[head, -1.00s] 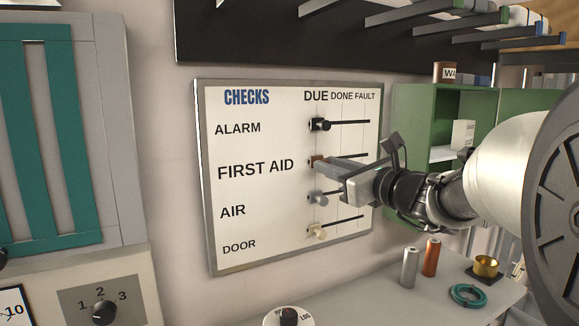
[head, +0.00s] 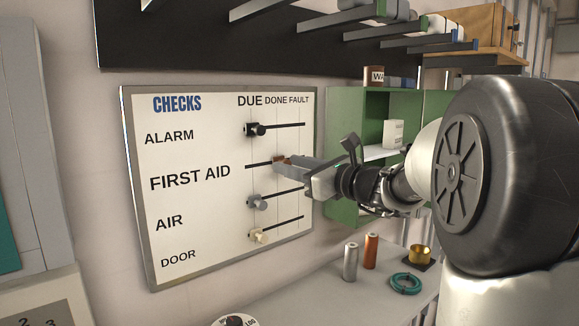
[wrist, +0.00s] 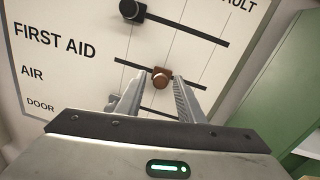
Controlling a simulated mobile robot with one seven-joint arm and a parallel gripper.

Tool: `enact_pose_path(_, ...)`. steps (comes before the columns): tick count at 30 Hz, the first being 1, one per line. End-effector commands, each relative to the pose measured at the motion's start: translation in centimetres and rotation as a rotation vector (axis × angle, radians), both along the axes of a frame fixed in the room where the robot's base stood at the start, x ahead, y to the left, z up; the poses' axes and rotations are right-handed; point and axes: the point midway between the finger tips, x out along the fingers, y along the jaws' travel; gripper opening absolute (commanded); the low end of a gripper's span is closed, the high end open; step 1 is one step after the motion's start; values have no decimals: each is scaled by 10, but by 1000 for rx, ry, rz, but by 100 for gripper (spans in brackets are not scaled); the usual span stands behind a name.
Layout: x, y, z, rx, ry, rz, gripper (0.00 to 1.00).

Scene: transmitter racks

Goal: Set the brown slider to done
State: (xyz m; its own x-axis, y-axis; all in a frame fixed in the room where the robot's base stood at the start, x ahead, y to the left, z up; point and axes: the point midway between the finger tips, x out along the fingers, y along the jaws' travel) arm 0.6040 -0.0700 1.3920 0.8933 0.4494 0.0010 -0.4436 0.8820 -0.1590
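The white checks board (head: 190,215) hangs on the wall with several horizontal slider tracks under DUE, DONE and FAULT. The brown slider (head: 280,160) is in the FIRST AID row, at the middle line under DONE; it also shows in the wrist view (wrist: 162,75). My gripper (head: 287,165) reaches in from the right. In the wrist view my gripper's fingers (wrist: 159,80) are apart, one on each side of the brown knob, with a gap visible at the left finger. Contact at the right finger is unclear.
The black (head: 256,129), grey (head: 258,202) and cream (head: 259,236) sliders sit near the DUE line, above and below. A green cabinet (head: 345,110) stands right of the board. Below, the bench holds a silver cylinder (head: 350,262), an orange cylinder (head: 371,251) and a teal ring (head: 405,284).

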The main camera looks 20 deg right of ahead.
Motion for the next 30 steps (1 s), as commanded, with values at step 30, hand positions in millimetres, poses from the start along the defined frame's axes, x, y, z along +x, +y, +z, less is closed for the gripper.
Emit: enact_pose_path(30,-124,-63,-1,-1,0,-4,37)
